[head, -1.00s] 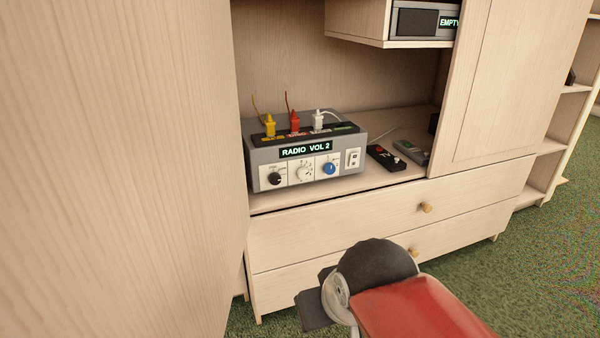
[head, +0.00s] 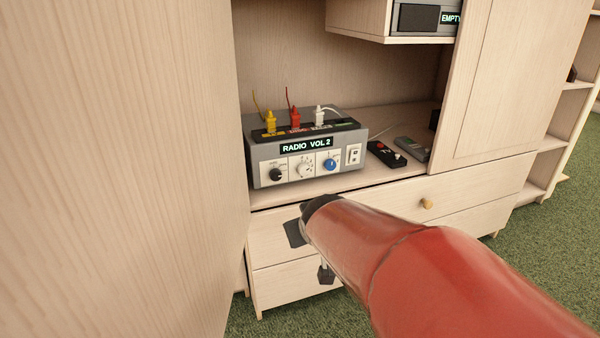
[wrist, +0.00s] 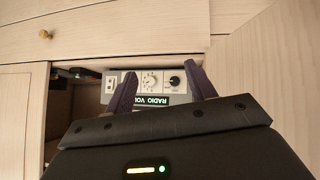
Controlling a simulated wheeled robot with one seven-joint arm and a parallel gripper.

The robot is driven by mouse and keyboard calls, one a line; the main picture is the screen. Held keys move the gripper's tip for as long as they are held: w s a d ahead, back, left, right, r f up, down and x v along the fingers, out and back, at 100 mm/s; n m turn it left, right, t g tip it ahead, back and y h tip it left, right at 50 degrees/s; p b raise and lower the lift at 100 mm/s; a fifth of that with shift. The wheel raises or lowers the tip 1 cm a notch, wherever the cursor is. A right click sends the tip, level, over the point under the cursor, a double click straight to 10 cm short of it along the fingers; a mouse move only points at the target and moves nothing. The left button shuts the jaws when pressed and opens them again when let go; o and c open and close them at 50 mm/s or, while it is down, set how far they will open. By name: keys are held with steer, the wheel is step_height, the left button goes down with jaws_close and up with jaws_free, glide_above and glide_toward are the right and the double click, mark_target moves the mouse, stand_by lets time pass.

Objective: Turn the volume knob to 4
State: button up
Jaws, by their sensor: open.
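A grey radio (head: 262,152) stands on the cabinet shelf, its display (head: 306,145) reading "RADIO VOL 2". Its front has a black knob (head: 276,175) at left, a pale dial knob (head: 305,169) in the middle and a blue knob (head: 330,165) at right. The labels are too small to read. My gripper (head: 310,252) is in front of the drawers, below and apart from the radio. In the wrist view, upside down, my open, empty gripper (wrist: 162,75) frames the pale knob (wrist: 149,82) and black knob (wrist: 175,81); the left finger covers the blue knob area.
Yellow (head: 270,121), red (head: 295,117) and white (head: 319,116) plugs stand on the radio's top. Two remotes (head: 386,154) (head: 412,149) lie right of it. A tall wood panel (head: 130,170) closes the left side. A drawer handle (head: 426,203) sticks out below.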

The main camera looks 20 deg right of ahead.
steer(key=w+d+f+t+y, duration=0.1)
steer(key=w+d+f+t, duration=0.1)
steer(key=w, duration=0.4)
steer(key=w+d+f+t, duration=0.1)
steer(key=w+f, duration=0.1)
steer(key=w, duration=0.5)
steer(key=t+y, duration=0.1)
steer(key=t, duration=0.5)
glide_toward(305, 172)
steer(key=shift+m, duration=0.3)
steer(key=w+p, duration=0.1)
steer(key=w, duration=0.7)
steer(key=shift+w+r, duration=0.15)
steer(key=shift+w, duration=0.15)
steer(key=c, duration=1)
steer(key=shift+o, duration=0.2)
